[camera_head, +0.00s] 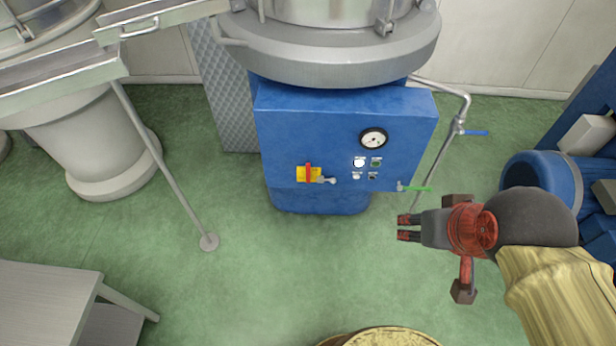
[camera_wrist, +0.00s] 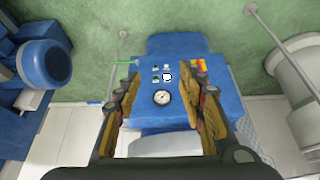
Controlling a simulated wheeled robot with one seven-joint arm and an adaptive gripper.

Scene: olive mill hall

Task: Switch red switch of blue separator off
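The blue separator (camera_head: 290,125) stands at the top middle of the head view, with a steel bowl above it. Its red switch (camera_head: 308,173) sits on a yellow plate at the lower left of the front panel, its handle roughly vertical. In the wrist view the separator (camera_wrist: 185,45) appears upside down, with the red and yellow switch (camera_wrist: 199,65) at the upper right of the panel. My gripper (camera_head: 402,228) is to the right of and below the panel in the head view, apart from the switch. In the wrist view its fingers (camera_wrist: 168,100) are spread and nothing is between them.
The panel also holds a round gauge (camera_head: 373,139), several small buttons (camera_head: 359,163) and a green-handled valve (camera_head: 414,188). A pipe with a blue lever (camera_head: 474,133) stands at the right. A thin support leg (camera_head: 160,165) stands left.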

